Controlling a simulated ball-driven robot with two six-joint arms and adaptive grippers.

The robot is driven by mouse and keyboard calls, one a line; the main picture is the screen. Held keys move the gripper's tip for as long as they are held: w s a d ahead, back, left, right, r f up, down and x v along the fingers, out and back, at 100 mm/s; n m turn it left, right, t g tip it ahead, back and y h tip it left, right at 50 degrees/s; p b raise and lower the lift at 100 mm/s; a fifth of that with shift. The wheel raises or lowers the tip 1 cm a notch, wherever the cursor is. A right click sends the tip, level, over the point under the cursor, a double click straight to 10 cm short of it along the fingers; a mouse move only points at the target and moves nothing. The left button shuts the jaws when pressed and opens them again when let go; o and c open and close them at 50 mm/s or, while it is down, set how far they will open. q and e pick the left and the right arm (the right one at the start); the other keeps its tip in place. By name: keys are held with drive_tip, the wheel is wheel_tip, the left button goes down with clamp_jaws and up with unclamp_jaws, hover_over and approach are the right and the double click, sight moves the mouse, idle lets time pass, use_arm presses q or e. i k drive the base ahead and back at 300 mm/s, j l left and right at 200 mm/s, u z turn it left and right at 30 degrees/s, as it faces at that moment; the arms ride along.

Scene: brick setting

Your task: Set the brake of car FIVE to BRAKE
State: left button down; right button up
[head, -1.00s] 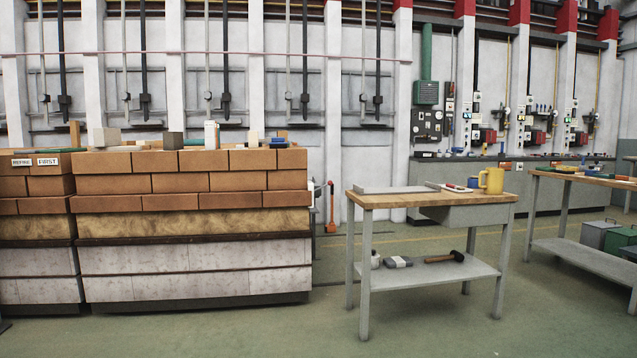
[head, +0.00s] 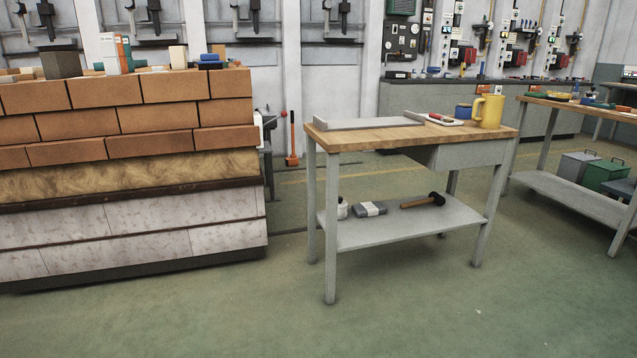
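A car-like stack of orange-brown bricks (head: 78,135) fills the left side, with a fibrous tan layer and pale blocks beneath. No sign reading FIVE shows on it, so I cannot tell which car it is. A thin upright orange-red handle (head: 292,138) stands on the floor just behind the stack's right end. I cannot tell whether it is a brake lever. No BRAKE marking is in view. Neither of my grippers is in view.
A workbench (head: 365,138) stands in the middle with a yellow mug (head: 488,111) on top and a hammer (head: 424,200) on its shelf. The green floor (head: 400,310) in front is clear.

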sight(284, 114)
drive_tip(key=i, duration=1.6)
drive_tip(key=i+l+u, duration=0.1)
drive_tip(key=i, duration=1.5)
